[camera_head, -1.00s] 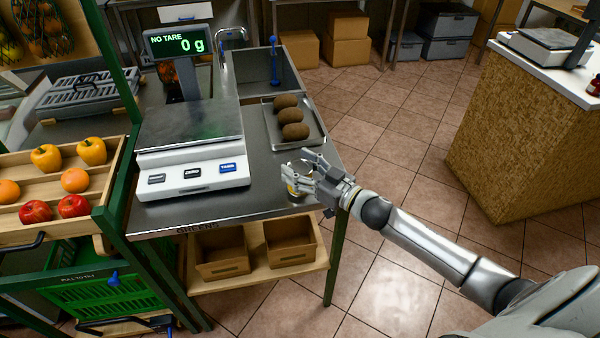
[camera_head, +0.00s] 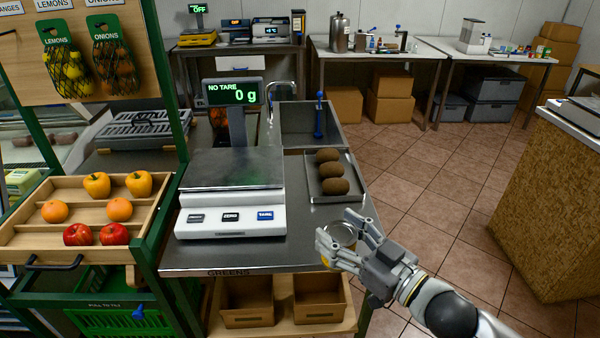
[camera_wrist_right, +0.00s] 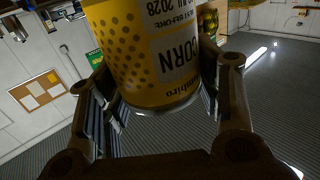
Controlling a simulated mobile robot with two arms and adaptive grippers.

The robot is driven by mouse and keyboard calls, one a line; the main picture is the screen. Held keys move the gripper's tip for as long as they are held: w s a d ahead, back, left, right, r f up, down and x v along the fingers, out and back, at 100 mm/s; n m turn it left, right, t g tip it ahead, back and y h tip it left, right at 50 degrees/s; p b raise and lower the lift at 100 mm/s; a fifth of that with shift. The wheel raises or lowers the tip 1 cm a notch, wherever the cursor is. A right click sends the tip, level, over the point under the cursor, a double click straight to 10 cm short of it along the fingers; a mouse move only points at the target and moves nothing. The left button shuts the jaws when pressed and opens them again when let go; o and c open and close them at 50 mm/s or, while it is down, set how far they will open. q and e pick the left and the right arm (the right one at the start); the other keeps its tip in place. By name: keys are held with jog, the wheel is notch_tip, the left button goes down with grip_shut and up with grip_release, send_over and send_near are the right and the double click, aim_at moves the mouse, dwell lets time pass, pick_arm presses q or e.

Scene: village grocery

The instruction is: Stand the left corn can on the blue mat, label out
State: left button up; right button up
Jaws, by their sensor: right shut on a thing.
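My right gripper (camera_head: 341,234) is shut on a yellow corn can (camera_wrist_right: 150,55). Its round metal lid (camera_head: 343,233) shows between the fingers in the head view. The can is held by the front right corner of the steel counter (camera_head: 300,235); I cannot tell whether it touches the counter. In the right wrist view the fingers flank the can, and its label reads CORN, with a date panel beside it. No blue mat and no second corn can show. My left gripper is out of view.
A scale (camera_head: 230,215) stands on the counter, left of the gripper. A tray (camera_head: 312,192) with brown fruit lies behind it. A fruit rack (camera_head: 30,225) is at left. Open floor lies right of the counter, up to a tan-sided counter (camera_head: 550,210).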

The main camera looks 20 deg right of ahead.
jog(key=shift+s+a+f+m+t+h, duration=0.2)
jog(key=shift+f+m+t+h, duration=0.2)
jog(key=shift+f+m+h, duration=0.4)
jog(key=shift+s+a+f+m+t+h, duration=0.2)
jog(key=shift+f+m+t+h, duration=0.25)
jog(key=shift+h, duration=0.65)
jog(key=shift+s+a+f+m+h, duration=0.1)
jog(key=shift+s+f+m+h, duration=0.15)
jog(key=shift+m+h, duration=0.55)
jog(key=shift+s+f+m+h, duration=0.1)
jog(key=shift+f+m+h, duration=0.25)
jog(key=shift+h, duration=0.65)
jog(key=s+f, duration=0.2)
jog(key=s, duration=0.6)
jog(key=shift+f, duration=0.4)
jog(key=shift+a, duration=0.1)
